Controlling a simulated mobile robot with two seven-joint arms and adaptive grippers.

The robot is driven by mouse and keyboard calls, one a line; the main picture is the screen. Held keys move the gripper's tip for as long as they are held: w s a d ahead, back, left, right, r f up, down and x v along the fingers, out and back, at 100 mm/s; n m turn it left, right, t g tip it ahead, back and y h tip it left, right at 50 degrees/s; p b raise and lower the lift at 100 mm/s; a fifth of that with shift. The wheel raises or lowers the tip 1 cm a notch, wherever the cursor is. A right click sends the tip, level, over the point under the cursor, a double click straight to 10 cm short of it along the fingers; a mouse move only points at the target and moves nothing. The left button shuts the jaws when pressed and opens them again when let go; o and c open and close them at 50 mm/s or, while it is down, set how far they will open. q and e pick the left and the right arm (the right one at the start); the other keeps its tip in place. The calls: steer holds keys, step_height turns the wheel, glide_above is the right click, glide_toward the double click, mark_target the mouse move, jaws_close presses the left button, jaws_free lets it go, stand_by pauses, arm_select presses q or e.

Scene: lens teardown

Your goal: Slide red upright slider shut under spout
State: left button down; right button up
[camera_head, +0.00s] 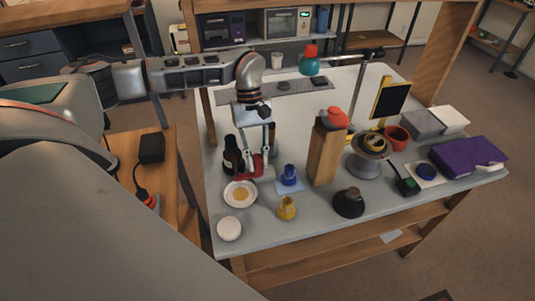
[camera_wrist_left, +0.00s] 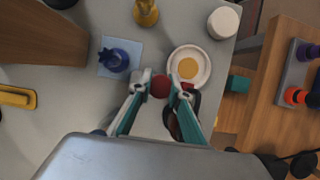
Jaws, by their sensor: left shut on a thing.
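My left gripper (camera_head: 255,162) reaches down to the grey table and is shut on a red part, which looks like the red slider (camera_head: 245,172). In the left wrist view the slider shows as a rounded red top (camera_wrist_left: 160,87) between the two fingertips (camera_wrist_left: 160,82). A dark bottle-like thing (camera_head: 231,156) stands right beside the gripper on its left; it is partly hidden by a finger in the left wrist view. I cannot make out a spout, and the lower part of the slider is hidden in the wrist view. My right gripper is not in view.
A white plate with a yellow disc (camera_head: 240,194) lies just in front of the gripper. A blue pot (camera_head: 289,175) on a pale blue square is to the right, before a tall wooden block (camera_head: 325,155). A yellow pot (camera_head: 287,208) and a white round lid (camera_head: 229,228) stand nearer the front edge.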

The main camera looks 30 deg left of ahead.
arm_select(q)
steer(key=shift+s+a, duration=0.25)
steer(key=c, duration=2)
jaws_free()
steer(key=shift+o, duration=0.6)
steer(key=shift+s+a, duration=0.1)
steer(key=shift+r, duration=0.15)
steer(key=v, duration=0.7)
